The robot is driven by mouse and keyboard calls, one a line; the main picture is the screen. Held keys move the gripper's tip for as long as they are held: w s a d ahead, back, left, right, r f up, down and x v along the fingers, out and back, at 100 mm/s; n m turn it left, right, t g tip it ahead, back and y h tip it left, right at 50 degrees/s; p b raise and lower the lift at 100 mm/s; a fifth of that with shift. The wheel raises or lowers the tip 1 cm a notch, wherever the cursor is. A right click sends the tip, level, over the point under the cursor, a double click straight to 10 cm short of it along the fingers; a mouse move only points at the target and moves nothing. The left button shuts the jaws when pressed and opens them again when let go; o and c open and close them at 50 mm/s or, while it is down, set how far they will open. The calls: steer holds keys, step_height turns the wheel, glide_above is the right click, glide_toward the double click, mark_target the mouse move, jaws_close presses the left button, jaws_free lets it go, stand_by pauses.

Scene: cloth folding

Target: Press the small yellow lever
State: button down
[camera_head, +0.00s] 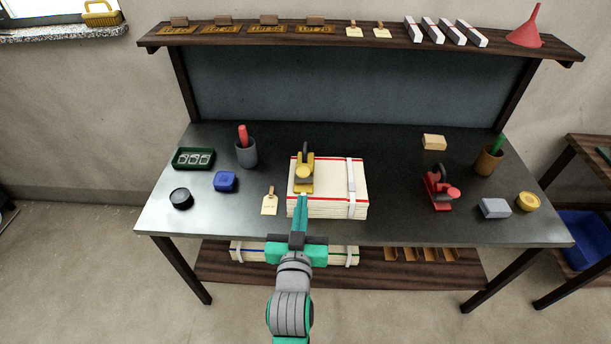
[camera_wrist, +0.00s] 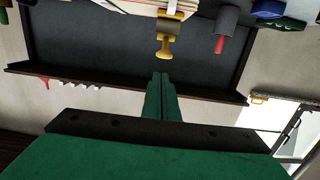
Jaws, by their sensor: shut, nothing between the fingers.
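A small yellow lever device (camera_head: 303,186) stands on the left part of a cream, red-edged stack (camera_head: 329,206). It has a round yellow knob and a dark upright part behind it. In the wrist view, the yellow lever (camera_wrist: 164,47) hangs in the upper middle, with the picture upside down. My gripper (camera_head: 303,197) is shut and empty, its green fingers pointing at the near side of the yellow device. In the wrist view, my fingertips (camera_wrist: 161,75) are just below the lever's end, with a small gap showing. Contact cannot be told from the head view.
A white strap (camera_head: 351,189) crosses the stack's right part. A tag (camera_head: 269,203) lies left of it. A red lever device (camera_head: 438,191) stands further right. A grey cup (camera_head: 246,153), blue block (camera_head: 226,182) and black round tin (camera_head: 181,199) are left. The back middle tabletop is clear.

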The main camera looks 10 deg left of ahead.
step_height(320, 180, up, 7)
steer(key=w+g, duration=0.1)
steer(key=g, duration=0.1)
steer(key=shift+w+a+f, duration=0.15)
steer(key=shift+w+a, duration=0.15)
steer(key=shift+a, duration=0.15)
glide_above(301, 173)
steer(key=s, duration=0.1)
step_height(301, 173, down, 2)
steer(key=f, duration=0.1)
steer(key=shift+s+d+f, duration=0.2)
steer(key=shift+d+f, duration=0.05)
steer(key=shift+f, duration=0.3)
steer(key=shift+s+d+f, duration=0.15)
steer(key=shift+d+f, duration=0.1)
steer(key=shift+f, duration=0.25)
steer(key=shift+a+f, duration=0.15)
steer(key=shift+f, duration=0.55)
steer(key=shift+s+f, duration=0.1)
